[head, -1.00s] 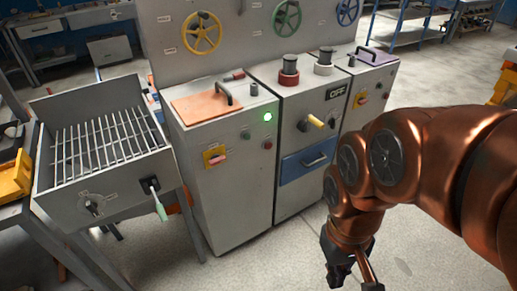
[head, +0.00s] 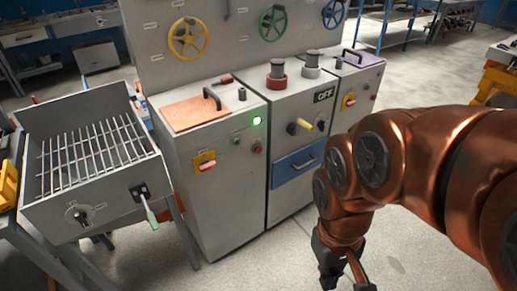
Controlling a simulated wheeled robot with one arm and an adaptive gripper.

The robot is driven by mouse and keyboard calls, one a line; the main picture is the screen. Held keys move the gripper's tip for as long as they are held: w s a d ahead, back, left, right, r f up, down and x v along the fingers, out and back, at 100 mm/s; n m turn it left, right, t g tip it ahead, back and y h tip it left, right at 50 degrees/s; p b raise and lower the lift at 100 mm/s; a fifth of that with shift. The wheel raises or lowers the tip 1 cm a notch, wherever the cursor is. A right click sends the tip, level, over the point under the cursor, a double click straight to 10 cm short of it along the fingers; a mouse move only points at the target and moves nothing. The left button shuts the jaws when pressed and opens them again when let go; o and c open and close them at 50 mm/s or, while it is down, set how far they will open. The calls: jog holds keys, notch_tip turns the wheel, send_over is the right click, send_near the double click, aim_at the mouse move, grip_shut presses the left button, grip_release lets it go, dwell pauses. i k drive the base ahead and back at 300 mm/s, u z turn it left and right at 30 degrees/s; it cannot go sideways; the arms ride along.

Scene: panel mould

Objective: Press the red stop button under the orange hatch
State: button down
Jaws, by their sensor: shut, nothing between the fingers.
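The orange hatch (head: 199,111) lies closed and flat on top of the left grey cabinet (head: 222,200), with a black handle (head: 212,98) at its right side. The red stop button is hidden; what lies under the hatch does not show. My gripper (head: 345,284) hangs low at the bottom of the head view, right of and in front of the cabinets, shut and empty. It is well apart from the hatch, and its fingertips are near the picture's lower edge.
A green lamp (head: 257,121) glows on the left cabinet's front, above a small red button (head: 257,148). A grill box (head: 95,180) stands at left. A blue drawer (head: 297,166) and a purple hatch (head: 361,59) are to the right. Floor in front is clear.

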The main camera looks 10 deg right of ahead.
aim_at(257, 150)
jog(key=u, duration=3.55)
jog(key=k, duration=1.1)
jog(key=z, duration=1.1)
